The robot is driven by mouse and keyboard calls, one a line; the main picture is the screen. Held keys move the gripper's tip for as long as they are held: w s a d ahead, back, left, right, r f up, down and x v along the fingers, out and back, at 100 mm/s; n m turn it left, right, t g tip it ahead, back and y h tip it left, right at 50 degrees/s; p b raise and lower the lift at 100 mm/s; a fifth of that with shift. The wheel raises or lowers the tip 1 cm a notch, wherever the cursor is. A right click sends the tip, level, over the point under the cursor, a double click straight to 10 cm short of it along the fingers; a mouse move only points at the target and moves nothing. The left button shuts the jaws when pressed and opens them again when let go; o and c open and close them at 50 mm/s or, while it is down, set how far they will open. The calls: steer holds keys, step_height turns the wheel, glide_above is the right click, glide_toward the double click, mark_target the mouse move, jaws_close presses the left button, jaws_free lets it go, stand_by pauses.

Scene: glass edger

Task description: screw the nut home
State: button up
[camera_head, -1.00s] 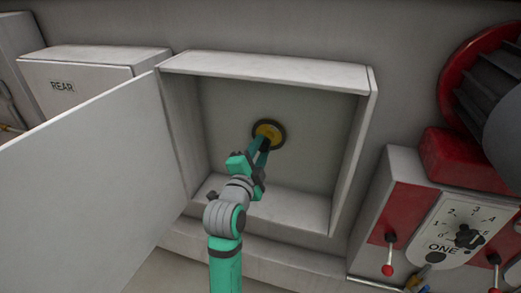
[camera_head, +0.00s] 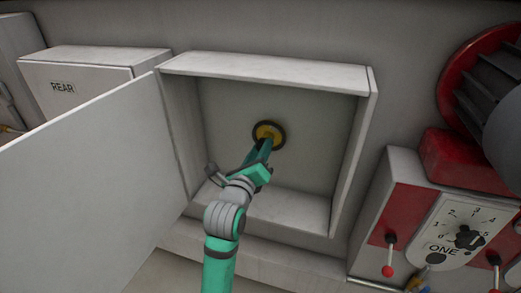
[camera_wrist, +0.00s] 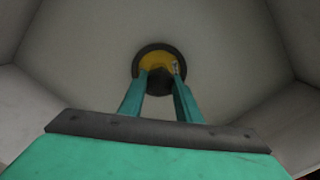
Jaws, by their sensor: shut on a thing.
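The nut looks like a dark knob (camera_wrist: 160,80) in front of a yellow disc (camera_wrist: 153,61) with a dark ring, on the back wall of an open box. In the head view the yellow disc (camera_head: 266,132) shows above my fingertips. My gripper (camera_head: 264,146) reaches into the box from below. In the wrist view my gripper (camera_wrist: 161,80) has its two teal fingers on either side of the dark knob, shut on it. The fingers hide part of the nut, and its thread cannot be seen.
The box frame (camera_head: 265,66) surrounds my gripper on all sides. Its door (camera_head: 95,165) stands open at the left. A control panel with a dial (camera_head: 468,237) and red levers (camera_head: 388,270) is at the right. A grey box marked REAR (camera_head: 75,85) is at the far left.

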steer(key=m, duration=0.4)
steer(key=shift+a+f, duration=0.1)
steer(key=shift+f, duration=0.3)
steer(key=m, duration=0.4)
steer(key=shift+w, duration=0.1)
steer(key=shift+c, duration=0.5)
steer(key=o, duration=1.2)
steer(key=shift+o, duration=0.3)
steer(key=shift+r, duration=0.1)
steer(key=shift+r, duration=0.15)
steer(key=shift+c, duration=0.9)
